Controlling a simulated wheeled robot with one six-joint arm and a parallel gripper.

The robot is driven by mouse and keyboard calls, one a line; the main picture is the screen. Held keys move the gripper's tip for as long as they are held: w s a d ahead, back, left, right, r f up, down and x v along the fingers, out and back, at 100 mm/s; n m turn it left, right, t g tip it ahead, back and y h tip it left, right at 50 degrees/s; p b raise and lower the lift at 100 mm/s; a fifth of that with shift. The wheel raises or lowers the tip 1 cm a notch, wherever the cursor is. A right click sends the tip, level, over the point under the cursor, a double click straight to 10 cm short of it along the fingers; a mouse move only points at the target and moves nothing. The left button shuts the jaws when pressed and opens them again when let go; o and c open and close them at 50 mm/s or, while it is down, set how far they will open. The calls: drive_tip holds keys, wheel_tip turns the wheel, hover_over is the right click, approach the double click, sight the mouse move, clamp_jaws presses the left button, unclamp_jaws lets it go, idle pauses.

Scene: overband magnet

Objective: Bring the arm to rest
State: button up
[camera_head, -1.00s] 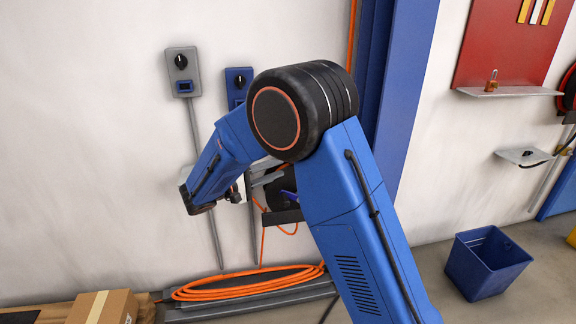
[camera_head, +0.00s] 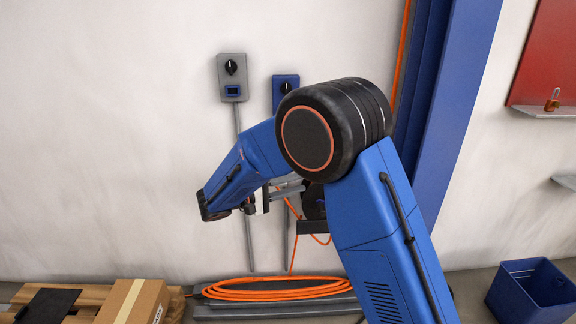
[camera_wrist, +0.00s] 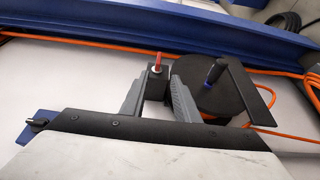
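My arm (camera_head: 385,235) is raised and bent at a large black joint, with its forearm folded down to the left in front of the wall. My gripper (camera_wrist: 158,84) shows in the wrist view with its two grey fingers apart and nothing clearly held between them. A dark box with a red lever (camera_wrist: 157,66) appears beyond the gap between the fingertips. In the head view the gripper (camera_head: 284,192) is partly hidden by my arm.
A grey switch box (camera_head: 232,78) and a blue one (camera_head: 284,88) are on the wall. Orange hose (camera_head: 275,289) lies coiled below. A cardboard box (camera_head: 133,302) is lower left, a blue bin (camera_head: 530,290) lower right. A dark reel (camera_wrist: 205,88) is near the fingers.

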drive_tip(key=s+d+r+m+g+y, duration=0.1)
drive_tip(key=s+d+g+y, duration=0.2)
drive_tip(key=s+d, duration=0.65)
drive_tip(key=s+d+r+m+g+y, duration=0.15)
drive_tip(key=s+d+g+y, duration=0.35)
drive_tip(key=d, duration=0.7)
drive_tip(key=s+d+f+m+t+y, duration=0.1)
drive_tip(key=s+t+y, duration=0.5)
drive_tip(key=s, duration=1.6)
drive_tip(key=f+m+y, duration=0.1)
drive_tip(key=y, duration=0.1)
drive_tip(key=shift+s+d+f+y, duration=0.15)
drive_tip(key=shift+d+f+y, duration=0.05)
drive_tip(key=shift+f+y, duration=0.1)
